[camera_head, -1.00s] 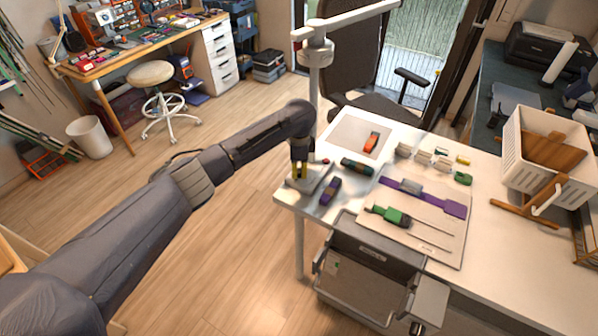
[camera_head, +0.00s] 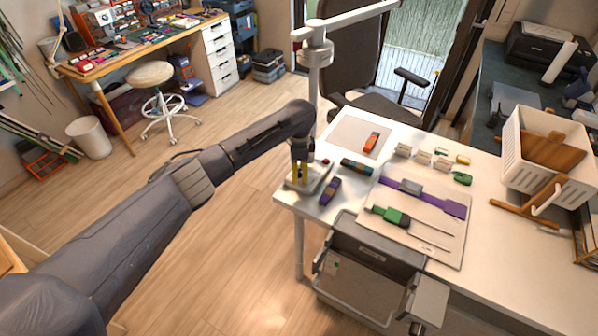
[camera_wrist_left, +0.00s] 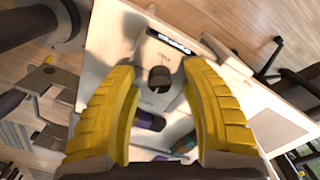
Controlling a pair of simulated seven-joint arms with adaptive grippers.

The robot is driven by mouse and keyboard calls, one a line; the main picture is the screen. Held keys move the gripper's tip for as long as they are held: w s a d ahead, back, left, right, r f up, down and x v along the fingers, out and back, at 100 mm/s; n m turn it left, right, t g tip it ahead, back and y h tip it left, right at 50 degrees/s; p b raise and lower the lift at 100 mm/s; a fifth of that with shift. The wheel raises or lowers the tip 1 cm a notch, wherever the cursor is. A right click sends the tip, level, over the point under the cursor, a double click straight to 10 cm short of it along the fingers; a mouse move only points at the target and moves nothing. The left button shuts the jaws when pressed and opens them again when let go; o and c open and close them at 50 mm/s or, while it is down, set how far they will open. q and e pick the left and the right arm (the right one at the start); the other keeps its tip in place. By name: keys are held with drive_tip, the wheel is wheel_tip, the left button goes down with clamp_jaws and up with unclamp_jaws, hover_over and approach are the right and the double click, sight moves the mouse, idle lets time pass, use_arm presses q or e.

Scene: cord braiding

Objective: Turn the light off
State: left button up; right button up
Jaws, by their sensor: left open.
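The lamp (camera_head: 316,55) has a white post and a long white arm above the table's left corner. A small light base plate (camera_head: 318,186) lies at that corner below my left gripper. My left gripper (camera_head: 300,174) points down over this plate with its yellow fingers apart. In the left wrist view the open fingers (camera_wrist_left: 160,110) stand on either side of a dark round knob (camera_wrist_left: 159,78) on a pale surface. I cannot tell whether the fingers touch it. A small red button-like spot (camera_head: 326,161) is beside the gripper. My right gripper is not in view.
The white table (camera_head: 490,245) holds a purple-handled tool (camera_head: 330,190), a dark green cylinder (camera_head: 356,167), an orange piece (camera_head: 371,142) and a board (camera_head: 440,255) with tools. A white crate (camera_head: 515,165) stands at right. A grey tray-like unit (camera_head: 350,290) juts out below the front edge.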

sight(299, 171)
use_arm(q)
drive_tip(key=shift+r, duration=3.75)
drive_tip(key=shift+f, duration=0.1)
